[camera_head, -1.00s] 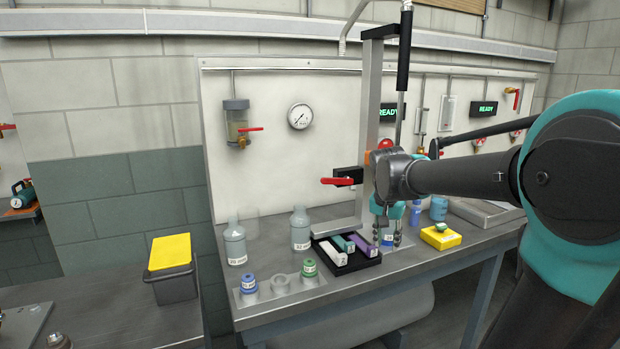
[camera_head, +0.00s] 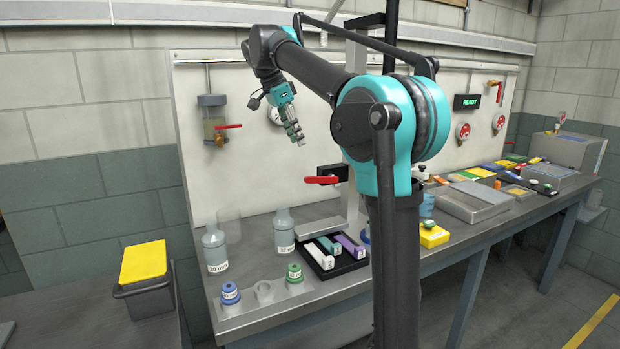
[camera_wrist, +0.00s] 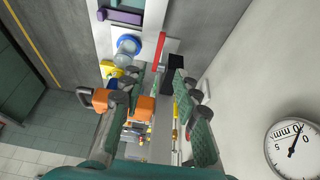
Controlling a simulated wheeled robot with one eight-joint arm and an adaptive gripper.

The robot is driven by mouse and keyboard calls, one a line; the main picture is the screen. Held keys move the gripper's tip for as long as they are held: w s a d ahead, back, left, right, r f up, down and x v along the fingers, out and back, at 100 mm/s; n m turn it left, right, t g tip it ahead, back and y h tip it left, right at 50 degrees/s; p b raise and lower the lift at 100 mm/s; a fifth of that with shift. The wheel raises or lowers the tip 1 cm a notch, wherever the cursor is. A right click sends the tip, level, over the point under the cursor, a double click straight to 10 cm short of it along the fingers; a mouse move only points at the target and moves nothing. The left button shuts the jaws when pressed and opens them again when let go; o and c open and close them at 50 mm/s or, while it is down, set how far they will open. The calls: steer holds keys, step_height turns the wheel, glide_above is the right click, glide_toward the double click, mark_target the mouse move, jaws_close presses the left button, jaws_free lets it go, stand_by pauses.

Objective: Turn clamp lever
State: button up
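The red lever (camera_head: 322,180) sticks out to the left from a black clamp block (camera_head: 334,172) on the upright metal stand. In the wrist view the red lever (camera_wrist: 160,50) and black block (camera_wrist: 176,72) lie beyond my fingertips. My gripper (camera_head: 294,136) is in the air, up and left of the lever, in front of the backboard and clear of it. In the wrist view my gripper (camera_wrist: 166,88) has its green fingers apart with nothing held between them. My arm hides part of the stand.
A pressure gauge (camera_wrist: 291,143) is close to the right of my fingers in the wrist view. Bottles (camera_head: 284,231), a black tray (camera_head: 330,262) of blocks and a rack (camera_head: 305,292) stand on the bench below. A red-handled valve (camera_head: 228,127) is on the left of the backboard.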

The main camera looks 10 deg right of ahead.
mark_target(313, 177)
steer(key=x, duration=1.5)
steer(key=shift+d, duration=0.1)
steer(key=shift+c, duration=0.6)
jaws_close()
